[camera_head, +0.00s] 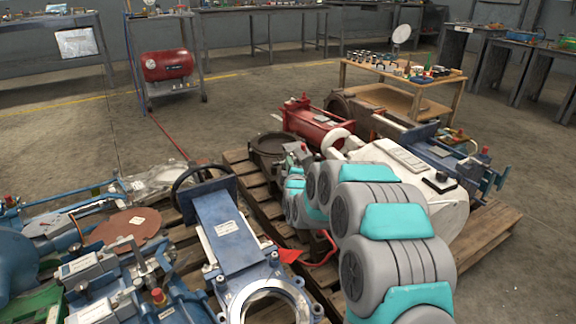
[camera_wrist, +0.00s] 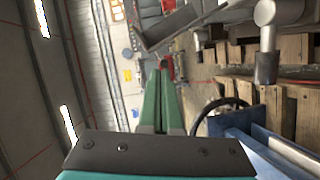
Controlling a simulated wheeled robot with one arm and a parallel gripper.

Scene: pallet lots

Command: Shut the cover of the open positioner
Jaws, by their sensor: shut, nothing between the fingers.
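My gripper (camera_wrist: 165,70) shows in the wrist view with its two green fingers together and nothing between them. Their tips point at a small red part just ahead; I cannot tell whether they touch it. Beyond the tips is a grey box-like piece with a tilted dark flap (camera_wrist: 151,42), which looks like the open positioner and its cover. In the head view my arm reaches over the pallet and hides most of that spot. A small grey fitting with a red cap (camera_head: 304,147) shows there; I cannot tell whether it is the positioner.
A blue valve (camera_head: 228,230) with a black handwheel (camera_head: 200,185) stands left of my arm. A red actuator (camera_head: 312,120) and a white machine (camera_head: 415,180) share the wooden pallet (camera_head: 490,230). A wooden trolley (camera_head: 410,90) stands behind.

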